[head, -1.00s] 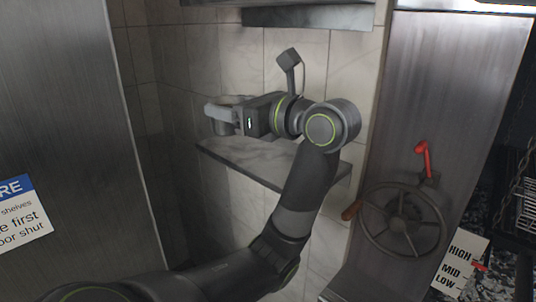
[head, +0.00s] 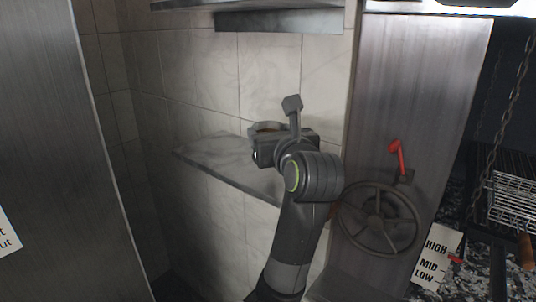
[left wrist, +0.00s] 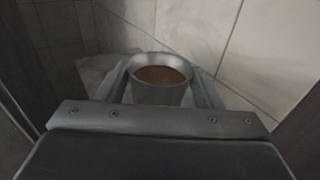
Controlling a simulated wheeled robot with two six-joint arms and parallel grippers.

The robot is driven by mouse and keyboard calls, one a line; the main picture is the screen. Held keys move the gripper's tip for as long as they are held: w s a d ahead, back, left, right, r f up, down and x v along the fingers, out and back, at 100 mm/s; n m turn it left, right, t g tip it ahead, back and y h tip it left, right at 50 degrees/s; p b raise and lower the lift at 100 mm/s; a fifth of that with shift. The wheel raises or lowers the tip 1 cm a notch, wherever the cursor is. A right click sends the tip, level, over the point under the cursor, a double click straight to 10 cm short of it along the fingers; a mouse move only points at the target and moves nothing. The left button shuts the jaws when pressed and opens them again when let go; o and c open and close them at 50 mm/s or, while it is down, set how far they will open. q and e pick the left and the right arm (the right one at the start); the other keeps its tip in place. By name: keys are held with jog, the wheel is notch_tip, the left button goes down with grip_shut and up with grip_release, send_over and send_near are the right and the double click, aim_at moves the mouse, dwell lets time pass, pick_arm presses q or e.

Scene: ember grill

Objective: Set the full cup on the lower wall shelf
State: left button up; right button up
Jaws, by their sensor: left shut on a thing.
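The lower wall shelf (head: 212,160) is a grey slab on the tiled wall, with its left part bare. My left gripper (head: 266,128) is over the right part of this shelf, pointing toward the back wall. It is shut on the full cup, a grey metal cup (left wrist: 160,92) with brown liquid inside. The cup is upright between the two fingers in the left wrist view. In the head view the gripper hides most of the cup. I cannot tell whether its base touches the shelf. My right gripper is not in view.
An upper shelf (head: 285,20) crosses the wall above. A steel panel with a handwheel (head: 377,218) and red lever (head: 397,156) stands close on the right. A tall steel door or cabinet side (head: 60,170) is on the left. A grill rack (head: 515,200) is at far right.

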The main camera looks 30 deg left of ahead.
pick_arm(q)
jog(key=shift+f, duration=2.35)
jog(key=shift+f, duration=0.3)
jog(key=o, duration=1.1)
jog(key=shift+r, duration=0.1)
